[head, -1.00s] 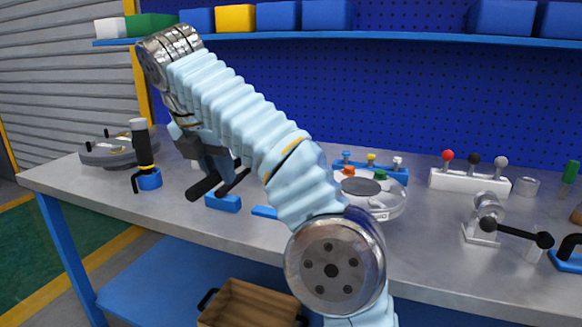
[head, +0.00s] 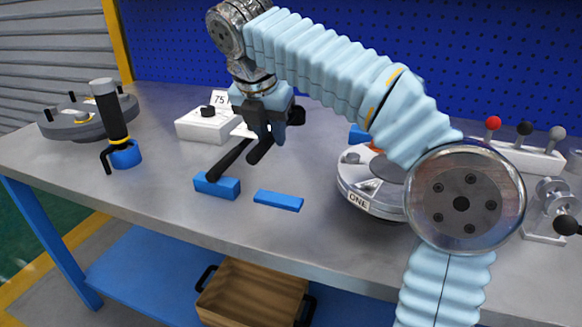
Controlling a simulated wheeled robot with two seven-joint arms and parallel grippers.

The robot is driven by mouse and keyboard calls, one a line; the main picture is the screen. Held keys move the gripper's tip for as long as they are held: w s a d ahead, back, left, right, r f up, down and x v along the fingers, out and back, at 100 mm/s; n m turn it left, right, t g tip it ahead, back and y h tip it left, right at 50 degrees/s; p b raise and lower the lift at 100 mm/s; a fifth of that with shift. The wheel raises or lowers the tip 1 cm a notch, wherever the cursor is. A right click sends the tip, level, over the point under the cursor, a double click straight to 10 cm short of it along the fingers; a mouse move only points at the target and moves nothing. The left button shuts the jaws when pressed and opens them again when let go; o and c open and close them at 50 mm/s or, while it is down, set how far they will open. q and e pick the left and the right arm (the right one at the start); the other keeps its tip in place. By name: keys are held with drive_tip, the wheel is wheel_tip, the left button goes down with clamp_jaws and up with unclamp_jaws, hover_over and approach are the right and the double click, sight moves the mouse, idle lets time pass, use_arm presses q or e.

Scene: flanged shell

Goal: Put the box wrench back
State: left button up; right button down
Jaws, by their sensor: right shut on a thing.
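My right gripper (head: 264,138) hangs above the bench, fingers pointing down. It is shut on a dark tool, which I take for the box wrench (head: 230,159). A black bar of it slants down and left from the fingers, its lower end in front of or above a blue block (head: 217,187); I cannot tell whether they touch. A second short black bar (head: 260,151) shows beside the fingers, and a dark rounded part (head: 296,116) shows behind them. The fingers hide the middle of the tool. My left gripper is not in view.
A flat blue block (head: 278,201) lies right of the first. A white box (head: 203,126) with a "75" sign stands behind. A blue holder (head: 124,154) with a black-handled tool and a grey disc (head: 75,125) are left.

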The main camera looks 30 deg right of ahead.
drive_tip(key=d+f, duration=0.1)
drive_tip(key=s+d+f, duration=0.1)
drive_tip(key=f, duration=0.1)
drive_tip(key=d+f+b, duration=0.1)
drive_tip(key=shift+s+f, duration=0.15)
drive_tip(key=f, duration=0.2)
drive_tip(key=shift+s+d+f+b, duration=0.1)
drive_tip(key=shift+d+f+b, duration=0.1)
drive_tip(key=shift+f+b, duration=0.15)
use_arm(q)
wheel_tip(320, 180, down, 3)
drive_tip(key=shift+a+r, duration=0.1)
use_arm(e)
drive_tip(key=shift+f, duration=0.35)
drive_tip(key=c, duration=0.9)
unclamp_jaws()
drive_tip(key=shift+c, duration=0.2)
use_arm(q)
wheel_tip(320, 180, up, 3)
drive_tip(key=p, duration=0.3)
use_arm(e)
drive_tip(key=v, duration=1.2)
